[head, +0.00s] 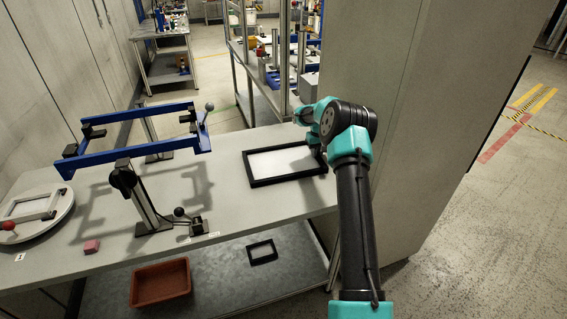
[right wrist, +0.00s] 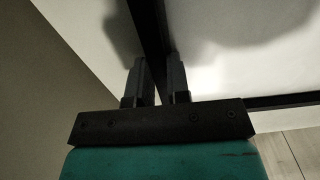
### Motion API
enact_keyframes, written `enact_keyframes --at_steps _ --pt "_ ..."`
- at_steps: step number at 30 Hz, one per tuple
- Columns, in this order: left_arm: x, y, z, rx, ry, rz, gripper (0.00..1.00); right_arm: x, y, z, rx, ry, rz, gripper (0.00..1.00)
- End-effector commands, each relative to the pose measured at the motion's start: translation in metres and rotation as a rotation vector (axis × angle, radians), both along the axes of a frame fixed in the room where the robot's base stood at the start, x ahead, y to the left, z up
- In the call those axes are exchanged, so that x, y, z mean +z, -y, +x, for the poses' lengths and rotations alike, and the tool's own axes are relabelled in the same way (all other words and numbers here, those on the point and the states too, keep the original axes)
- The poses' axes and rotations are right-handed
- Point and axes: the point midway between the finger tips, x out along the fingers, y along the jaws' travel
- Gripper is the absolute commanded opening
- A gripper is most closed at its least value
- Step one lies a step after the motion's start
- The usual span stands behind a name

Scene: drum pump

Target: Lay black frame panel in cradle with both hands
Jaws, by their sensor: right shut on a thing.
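The black frame panel (head: 250,181) lies on the right part of the table, with a pale surface showing inside it. My right gripper (head: 322,152) is at the panel's right side. In the right wrist view its two fingers (right wrist: 157,88) are on either side of a black bar of the panel (right wrist: 150,35), shut on it. The cradle (head: 131,155) is a blue frame on black posts at the left middle of the table, with black blocks at its corners. It is empty. My left gripper is not in view.
A round white turntable with a small frame (head: 52,226) stands at the far left. A pink block (head: 91,246) lies near the front edge. A red-brown bin (head: 160,284) and a small black frame (head: 262,252) are on the lower shelf. A grey cabinet (head: 415,120) stands right of the table.

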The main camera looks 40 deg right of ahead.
Motion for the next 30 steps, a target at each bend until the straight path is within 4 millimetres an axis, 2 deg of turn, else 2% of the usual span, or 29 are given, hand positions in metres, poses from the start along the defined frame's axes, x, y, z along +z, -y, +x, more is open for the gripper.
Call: enact_keyframes --at_steps 17,28,30 --pt "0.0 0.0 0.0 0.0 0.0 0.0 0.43 0.004 0.0 0.001 -0.001 0.003 -0.001 0.0" --pt "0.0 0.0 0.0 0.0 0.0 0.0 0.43 0.037 0.0 0.001 0.0 0.005 -0.002 0.0" --pt "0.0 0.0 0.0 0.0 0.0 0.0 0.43 0.038 -0.003 -0.002 0.0 0.002 -0.001 0.0"
